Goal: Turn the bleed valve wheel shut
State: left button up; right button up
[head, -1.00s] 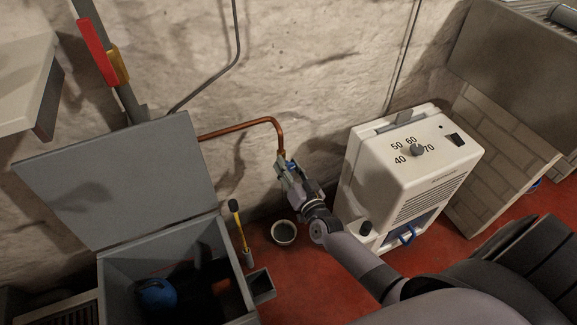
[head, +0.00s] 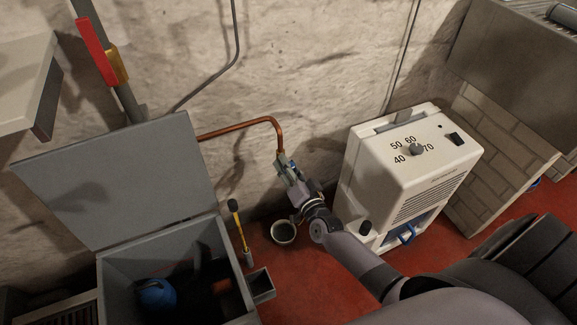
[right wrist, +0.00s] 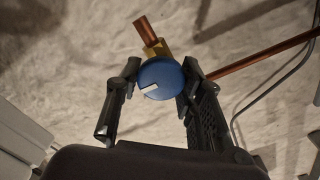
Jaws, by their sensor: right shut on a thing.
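The blue bleed valve wheel (right wrist: 162,78) shows in the right wrist view, with a white mark on its face. It sits on a brass valve body at the end of a copper pipe (head: 238,128) that runs along the wall and bends down. My right gripper (right wrist: 157,82) is shut on the wheel, one finger on each side of it. In the head view my right gripper (head: 289,172) is at the pipe's lower end and hides most of the wheel. My left gripper is not in view.
A small bucket (head: 284,242) stands on the red floor below the valve. A white dehumidifier (head: 405,170) with a dial stands close on the right. An open grey chest (head: 108,268) with a blue thing inside is at the left. A yellow-handled tool (head: 239,226) stands beside the chest.

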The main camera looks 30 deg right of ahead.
jog(key=o, duration=1.2)
jog(key=shift+c, duration=0.2)
jog(key=shift+s, duration=0.1)
jog(key=s, duration=1.1)
jog(key=shift+s+a, duration=0.35)
jog(key=shift+s, duration=0.05)
